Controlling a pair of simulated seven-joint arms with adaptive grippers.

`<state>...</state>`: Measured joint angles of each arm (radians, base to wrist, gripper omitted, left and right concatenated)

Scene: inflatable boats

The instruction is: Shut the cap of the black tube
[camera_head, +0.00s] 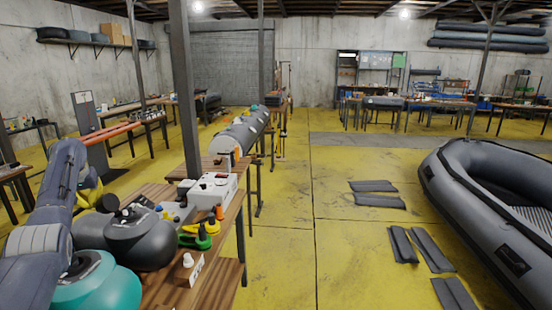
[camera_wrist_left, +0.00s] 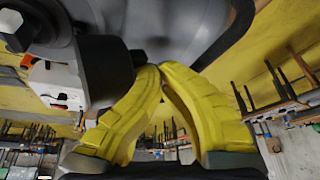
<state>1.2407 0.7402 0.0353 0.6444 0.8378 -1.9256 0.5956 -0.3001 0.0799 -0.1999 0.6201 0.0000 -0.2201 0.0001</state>
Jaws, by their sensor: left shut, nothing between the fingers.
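The black tube (camera_head: 150,248) is a dark grey, rounded inflated piece on the near end of the wooden bench, in the head view. In the left wrist view its grey surface (camera_wrist_left: 195,25) fills the top. A black round part (camera_wrist_left: 112,70), perhaps the cap, sits right beside my left fingertips; I cannot tell if they touch. A small black part (camera_head: 107,203) also shows by the fingers in the head view. My left gripper (camera_head: 92,196) has yellow fingers, shut and empty, also seen in the wrist view (camera_wrist_left: 153,72). My right gripper is out of view.
A teal tube (camera_head: 112,290) lies in front of the black one. A white box (camera_head: 210,188), green-yellow tool (camera_head: 198,238), orange-topped bottle (camera_head: 219,213) and small white bottle (camera_head: 188,262) stand to the right. A grey post (camera_head: 186,90) rises behind. A large boat (camera_head: 480,200) lies far right.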

